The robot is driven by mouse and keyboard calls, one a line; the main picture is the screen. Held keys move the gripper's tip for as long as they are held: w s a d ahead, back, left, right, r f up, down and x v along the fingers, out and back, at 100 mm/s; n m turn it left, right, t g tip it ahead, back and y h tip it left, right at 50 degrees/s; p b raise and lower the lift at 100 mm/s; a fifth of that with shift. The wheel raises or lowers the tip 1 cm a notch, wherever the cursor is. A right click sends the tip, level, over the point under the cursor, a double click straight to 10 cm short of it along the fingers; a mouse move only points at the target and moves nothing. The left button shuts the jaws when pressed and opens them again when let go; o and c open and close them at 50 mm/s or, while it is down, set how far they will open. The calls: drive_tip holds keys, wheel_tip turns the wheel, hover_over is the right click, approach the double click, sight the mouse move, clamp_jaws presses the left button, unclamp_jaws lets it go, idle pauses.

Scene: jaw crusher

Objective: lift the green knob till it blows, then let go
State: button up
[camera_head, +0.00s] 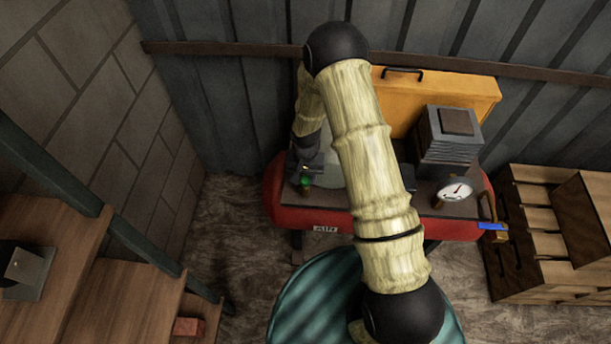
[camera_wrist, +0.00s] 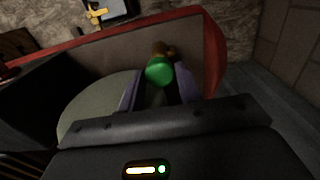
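The green knob (camera_wrist: 159,71) sits on a brass fitting (camera_wrist: 162,50) at the end of the red tank (camera_wrist: 214,52). In the head view the knob (camera_head: 306,181) is small, at the left of the tank top. My gripper (camera_wrist: 159,80) is open, its two fingers on either side of the knob in the wrist view, with a slim gap showing. I cannot tell whether the fingertips reach fully down around it. In the head view my gripper (camera_head: 299,174) is dark and partly hides the fitting.
The red compressor tank (camera_head: 335,222) carries a pressure gauge (camera_head: 455,191), a finned block (camera_head: 449,138) and a blue-handled valve (camera_head: 491,227). A yellow panel (camera_head: 466,88) stands behind. Wooden crates (camera_head: 540,265) are at right, a teal drum (camera_head: 300,300) in front, a block wall (camera_head: 90,95) at left.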

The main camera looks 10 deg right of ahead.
sight(305, 179)
clamp_jaws()
drive_tip(key=shift+r, duration=0.65)
drive_tip(key=shift+o, duration=2.2)
unclamp_jaws()
wheel_tip(305, 179, up, 17)
drive_tip(key=b, duration=0.1)
drive_tip(key=shift+r, duration=0.2)
